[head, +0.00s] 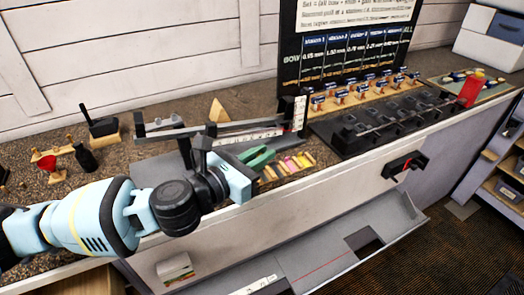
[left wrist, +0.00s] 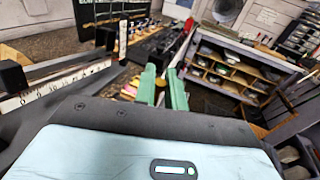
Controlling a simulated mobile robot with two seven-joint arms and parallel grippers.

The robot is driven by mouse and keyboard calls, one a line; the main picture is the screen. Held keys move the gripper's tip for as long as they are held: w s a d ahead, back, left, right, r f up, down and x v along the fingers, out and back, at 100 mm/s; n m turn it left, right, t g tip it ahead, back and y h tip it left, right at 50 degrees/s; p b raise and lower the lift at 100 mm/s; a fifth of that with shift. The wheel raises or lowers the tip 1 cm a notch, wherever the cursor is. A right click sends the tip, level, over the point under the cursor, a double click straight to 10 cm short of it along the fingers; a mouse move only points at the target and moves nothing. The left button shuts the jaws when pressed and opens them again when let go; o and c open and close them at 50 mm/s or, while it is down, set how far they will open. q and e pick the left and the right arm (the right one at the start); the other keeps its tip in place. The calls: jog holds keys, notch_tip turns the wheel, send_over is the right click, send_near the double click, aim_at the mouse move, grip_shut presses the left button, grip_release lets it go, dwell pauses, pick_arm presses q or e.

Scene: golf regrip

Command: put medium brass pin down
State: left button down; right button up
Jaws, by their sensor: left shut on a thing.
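My left gripper (head: 262,158) reaches in from the left over the bench, with its green fingers low beside a small wooden rack (head: 298,163) of coloured pieces. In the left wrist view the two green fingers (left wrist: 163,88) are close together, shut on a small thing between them. I take this to be the medium brass pin; the fingers hide most of it, and its colour and whether it touches the bench cannot be told. My right gripper is in neither view.
A measuring rail with a white scale (head: 250,137) stands just behind the gripper. A black fixture (head: 385,120) and a wooden rack of several labelled pieces (head: 360,92) lie to the right. A black bottle (head: 84,158) stands at left. The bench's front edge is close.

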pick_arm(q)
notch_tip(320, 180, down, 5)
jog(key=s+a+m+g+h, duration=0.1)
jog(key=a+m+g+h, duration=0.2)
jog(key=m+g+h, duration=0.2)
jog(key=shift+s+m+g+h, duration=0.35)
jog(key=shift+m+g, duration=1.55)
jog(key=shift+g, duration=1.5)
jog(key=shift+w+f, duration=0.1)
jog(key=s+a+f+n+t+y, duration=0.2)
jog(key=s+a+n+t+y, duration=0.1)
jog(key=a+n+t+y, duration=0.5)
jog(key=s+a+f+n+t+y, duration=0.3)
jog(key=s+a+n+t+y, duration=0.1)
jog(key=a+n+t+y, duration=0.3)
jog(key=shift+a+f+n+t+y, duration=0.35)
jog(key=shift+n+t+y, duration=0.25)
jog(key=shift+n+y, duration=0.55)
